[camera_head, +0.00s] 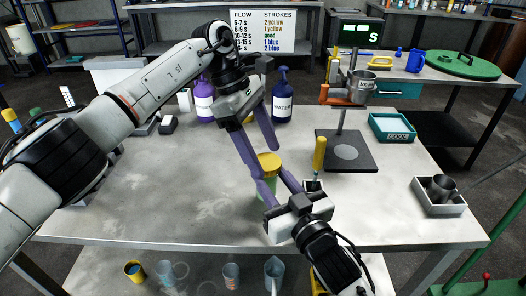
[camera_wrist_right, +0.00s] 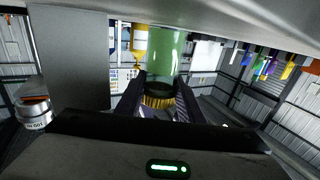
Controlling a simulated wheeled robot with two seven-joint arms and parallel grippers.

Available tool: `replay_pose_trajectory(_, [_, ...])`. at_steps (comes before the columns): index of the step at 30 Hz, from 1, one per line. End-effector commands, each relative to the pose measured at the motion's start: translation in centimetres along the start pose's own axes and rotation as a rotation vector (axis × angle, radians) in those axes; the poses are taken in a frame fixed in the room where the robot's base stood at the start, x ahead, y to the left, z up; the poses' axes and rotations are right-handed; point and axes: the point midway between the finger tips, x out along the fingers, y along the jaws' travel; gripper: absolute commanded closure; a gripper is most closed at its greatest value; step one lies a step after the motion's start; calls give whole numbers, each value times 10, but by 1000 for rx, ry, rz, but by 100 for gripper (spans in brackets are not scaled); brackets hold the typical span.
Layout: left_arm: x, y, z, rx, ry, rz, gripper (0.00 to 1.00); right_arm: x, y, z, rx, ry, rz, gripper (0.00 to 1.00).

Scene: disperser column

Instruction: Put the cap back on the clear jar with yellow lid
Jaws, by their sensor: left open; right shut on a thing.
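The clear jar (camera_head: 264,187) with green contents stands on the table in the middle of the head view. Its yellow cap (camera_head: 268,162) is at the jar's top; I cannot tell whether it is fully seated. The upside-down right wrist view shows the green jar (camera_wrist_right: 165,52) and the ribbed yellow cap (camera_wrist_right: 158,101) between my right fingers.
Behind are a grey stand (camera_head: 347,163) with a metal cup, a purple bottle (camera_head: 204,100) and a dark blue bottle (camera_head: 282,97). The table's left front is clear.

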Motion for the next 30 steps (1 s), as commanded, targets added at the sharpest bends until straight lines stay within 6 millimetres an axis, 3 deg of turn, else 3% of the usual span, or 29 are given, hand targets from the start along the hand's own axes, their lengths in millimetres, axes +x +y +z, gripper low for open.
replay_pose_trajectory(9, [-36, 0, 15, 0, 2, 1, 32, 0, 0, 1, 1, -2, 0, 100])
replay_pose_trajectory(20, [-37, 0, 16, -15, 2, 0, 35, 0, 0, 1, 1, -2, 0, 100])
replay_pose_trajectory(25, [-37, 0, 18, -177, 21, 0, 35, 0, 0, 1, 1, -2, 0, 100])
replay_pose_trajectory(30, [-38, 0, 20, -514, 60, 10, 35, 0, 0, 1, 0, -2, 0, 100])
